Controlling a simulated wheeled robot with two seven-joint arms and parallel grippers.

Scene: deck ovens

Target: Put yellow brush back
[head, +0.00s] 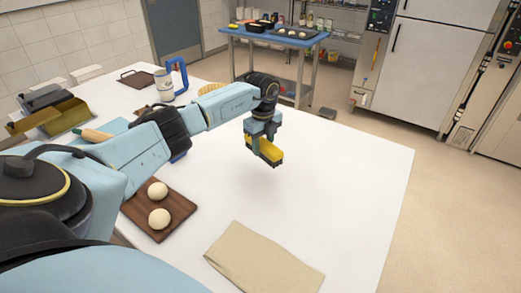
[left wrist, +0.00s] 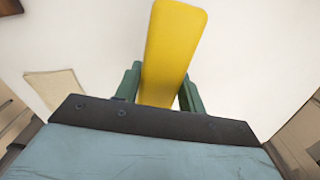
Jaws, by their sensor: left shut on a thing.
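My left gripper (head: 262,138) reaches in from the left over the white table. It is shut on the yellow brush (head: 268,151), which it holds above the bare tabletop near the table's far right part. In the left wrist view the brush's yellow body (left wrist: 172,50) sits between the two green fingers of the gripper (left wrist: 158,90) and points away from the wrist. The bristles are hard to make out. My right gripper is not in either view.
A brown board (head: 176,222) with two dough balls and a beige cloth (head: 262,262) lie on the white table (head: 345,180). A blue-topped table (head: 275,36) stands behind. The table's right side is clear.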

